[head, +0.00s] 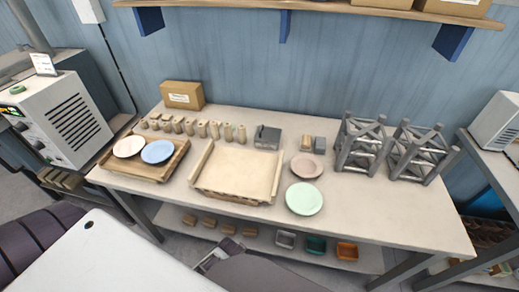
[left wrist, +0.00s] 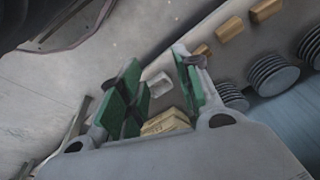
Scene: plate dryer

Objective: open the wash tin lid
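A small dark grey metal box (head: 268,137), which looks like the wash tin, stands on the table behind the wooden tray's right corner. It is too small in the head view to tell how its lid sits. My left gripper (left wrist: 156,68) shows in the left wrist view with green pads spread apart. No held object is clear; a pale block (left wrist: 158,85) and a yellowish box (left wrist: 166,122) appear beyond the gap between its fingers. Neither the left gripper nor the right gripper can be made out for certain in the head view.
A large wooden tray (head: 196,180) fills the middle of the table (head: 360,205). A smaller wooden tray (head: 145,174) holds two plates. A pink plate (head: 307,166), a green plate (head: 304,199) and grey racks (head: 360,148) stand right. The front right tabletop is clear.

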